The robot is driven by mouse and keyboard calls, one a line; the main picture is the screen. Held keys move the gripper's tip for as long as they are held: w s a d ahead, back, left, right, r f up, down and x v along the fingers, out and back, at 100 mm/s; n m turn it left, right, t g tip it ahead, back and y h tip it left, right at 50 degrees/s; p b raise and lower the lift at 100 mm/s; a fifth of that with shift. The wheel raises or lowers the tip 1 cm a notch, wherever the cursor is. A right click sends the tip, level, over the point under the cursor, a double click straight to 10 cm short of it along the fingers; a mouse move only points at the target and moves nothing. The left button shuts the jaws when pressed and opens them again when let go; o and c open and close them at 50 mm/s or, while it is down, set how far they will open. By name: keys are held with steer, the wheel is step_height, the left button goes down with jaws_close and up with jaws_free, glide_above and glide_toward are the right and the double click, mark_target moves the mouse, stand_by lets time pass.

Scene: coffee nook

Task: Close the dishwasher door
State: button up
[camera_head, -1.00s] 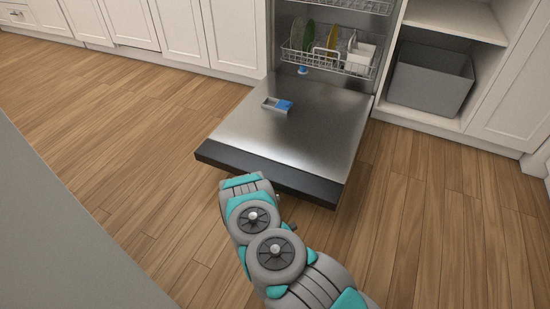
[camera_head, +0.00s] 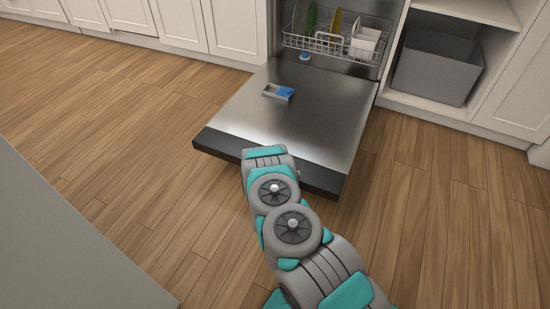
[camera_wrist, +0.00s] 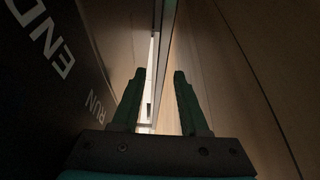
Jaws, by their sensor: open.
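The dishwasher door (camera_head: 318,115) is folded down, wide open, with its steel inner face up and a dark strip along its front edge (camera_head: 215,143). A blue and grey detergent compartment (camera_head: 278,92) shows on that face. In the head view my arm's end overlaps the middle of the front edge, and my gripper is hidden there. In the wrist view my gripper (camera_wrist: 157,95) is open, with nothing visible between its fingers. The door's dark panel, lettered "END" and "RUN" (camera_wrist: 50,75), is close on the left of the fingers. I cannot tell whether they touch it.
The lower rack (camera_head: 330,50) with plates stands inside the dishwasher. A grey bin (camera_head: 437,68) sits in an open shelf to the right. White cabinets (camera_head: 235,30) line the back. A grey surface (camera_head: 60,235) fills the lower left. Wood floor around the door is clear.

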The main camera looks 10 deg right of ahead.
steer(key=shift+x, duration=1)
jaws_close()
stand_by(0.8)
